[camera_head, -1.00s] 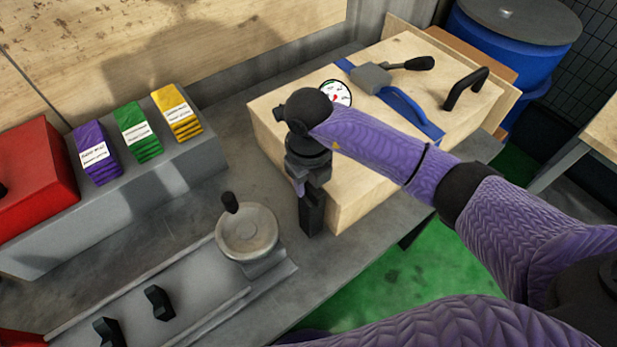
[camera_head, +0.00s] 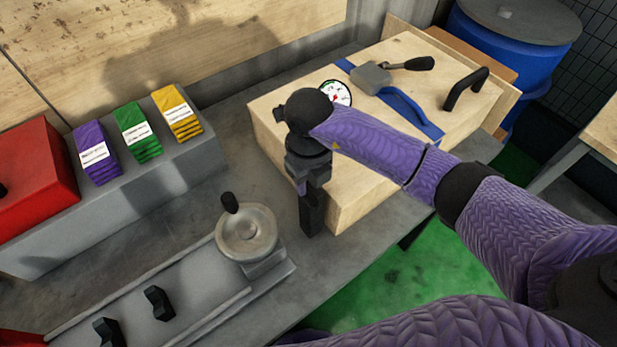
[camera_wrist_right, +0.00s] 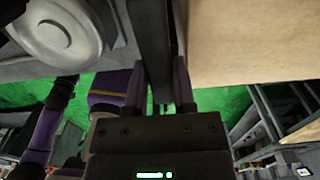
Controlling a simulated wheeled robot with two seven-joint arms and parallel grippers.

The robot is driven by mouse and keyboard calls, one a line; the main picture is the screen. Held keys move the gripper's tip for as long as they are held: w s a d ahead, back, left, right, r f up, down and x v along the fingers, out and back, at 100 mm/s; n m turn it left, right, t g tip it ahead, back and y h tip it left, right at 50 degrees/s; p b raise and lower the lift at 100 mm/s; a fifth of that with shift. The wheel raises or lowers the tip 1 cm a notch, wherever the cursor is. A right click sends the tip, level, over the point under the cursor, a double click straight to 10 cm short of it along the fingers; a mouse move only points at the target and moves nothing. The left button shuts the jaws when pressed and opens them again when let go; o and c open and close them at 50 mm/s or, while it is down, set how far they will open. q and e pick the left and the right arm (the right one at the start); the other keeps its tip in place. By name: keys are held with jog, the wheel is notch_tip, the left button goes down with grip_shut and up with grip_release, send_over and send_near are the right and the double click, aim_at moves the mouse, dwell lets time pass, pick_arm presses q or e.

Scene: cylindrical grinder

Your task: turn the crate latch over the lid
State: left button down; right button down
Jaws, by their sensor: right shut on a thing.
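The wooden crate (camera_head: 370,185) stands on the grey bench with its pale lid (camera_head: 300,98) facing up. The crate latch (camera_head: 312,218) is a dark bar at the crate's near left side, pointing down and not lying over the lid. My right gripper (camera_head: 303,186) is above the bar's lower part, shut on it. In the right wrist view, the dark latch bar (camera_wrist_right: 153,45) runs between the two purple fingers (camera_wrist_right: 160,85), beside the crate's wood. The latch's upper end is hidden behind my right wrist. My left gripper is not in view.
A round handwheel (camera_head: 246,235) on a grey slide stands close left of the latch. On the lid are a dial gauge (camera_head: 336,93), a blue strap (camera_head: 432,131), a lever clamp (camera_head: 371,78) and a black handle (camera_head: 465,88). Green floor lies in front of the bench.

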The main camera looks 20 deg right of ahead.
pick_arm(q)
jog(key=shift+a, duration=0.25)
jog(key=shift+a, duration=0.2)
